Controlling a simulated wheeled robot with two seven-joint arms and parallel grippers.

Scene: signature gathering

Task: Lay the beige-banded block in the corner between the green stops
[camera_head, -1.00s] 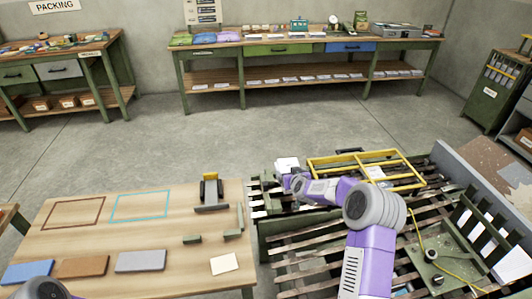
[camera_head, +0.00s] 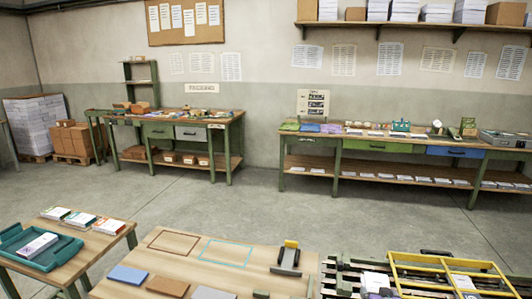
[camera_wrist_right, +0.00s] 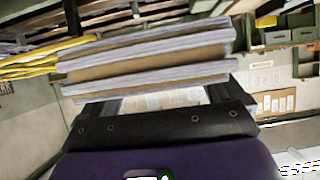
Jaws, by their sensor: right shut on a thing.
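The beige-banded block (camera_wrist_right: 150,66) is a stack of white pages with a beige band, shut in my right gripper (camera_wrist_right: 163,100) in the right wrist view. In the head view the block (camera_head: 375,281) is a small white shape at the lower right, above the dark slats right of the wooden table. My left gripper is not in view.
The wooden table (camera_head: 235,268) carries a brown outline, a cyan outline, a black-and-yellow device (camera_head: 289,257) and blue, brown and grey pads. A yellow frame (camera_head: 450,262) stands close right of the held block. A teal tray (camera_head: 40,250) sits on the left table.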

